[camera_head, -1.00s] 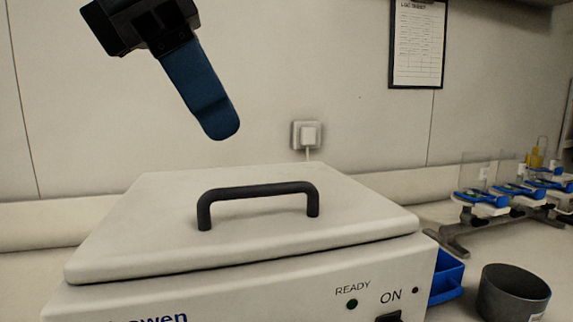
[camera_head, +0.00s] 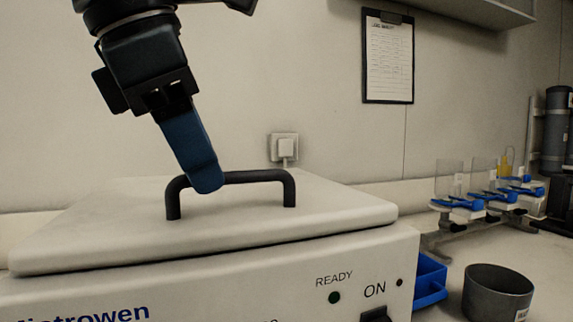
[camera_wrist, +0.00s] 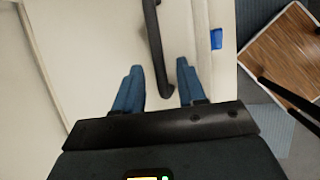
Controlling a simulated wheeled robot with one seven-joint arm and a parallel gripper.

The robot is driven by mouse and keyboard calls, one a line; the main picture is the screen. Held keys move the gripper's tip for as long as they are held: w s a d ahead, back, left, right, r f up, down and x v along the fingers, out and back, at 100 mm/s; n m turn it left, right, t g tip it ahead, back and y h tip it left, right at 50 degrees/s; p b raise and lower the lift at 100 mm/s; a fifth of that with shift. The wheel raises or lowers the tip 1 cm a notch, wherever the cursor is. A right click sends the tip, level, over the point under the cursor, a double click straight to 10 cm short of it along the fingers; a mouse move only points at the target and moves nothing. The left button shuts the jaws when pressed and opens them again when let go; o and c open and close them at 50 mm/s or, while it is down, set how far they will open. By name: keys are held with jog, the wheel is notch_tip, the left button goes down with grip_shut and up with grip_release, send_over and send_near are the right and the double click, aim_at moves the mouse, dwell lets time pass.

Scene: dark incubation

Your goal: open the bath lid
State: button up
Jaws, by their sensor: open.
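The bath is a white box with blue lettering and a READY lamp on its front (camera_head: 250,285). Its pale lid (camera_head: 110,235) lies closed on top. A black bar handle (camera_head: 262,176) arches over the lid. My gripper (camera_head: 207,185) reaches down at the handle's left part, and its blue finger covers some of the bar. In the wrist view the two blue fingers of my gripper (camera_wrist: 159,80) are apart, with the handle (camera_wrist: 152,30) running between them, nearer the right finger at its lower end. Nothing is clamped.
A dark grey pot (camera_head: 497,295) and a blue tray (camera_head: 430,278) stand right of the bath. A rack with blue clamps (camera_head: 490,200) is farther back. A wall socket (camera_head: 283,147) and a clipboard (camera_head: 388,57) are on the wall behind.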

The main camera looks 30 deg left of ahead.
grip_shut()
dwell(0.3)
dwell(0.3)
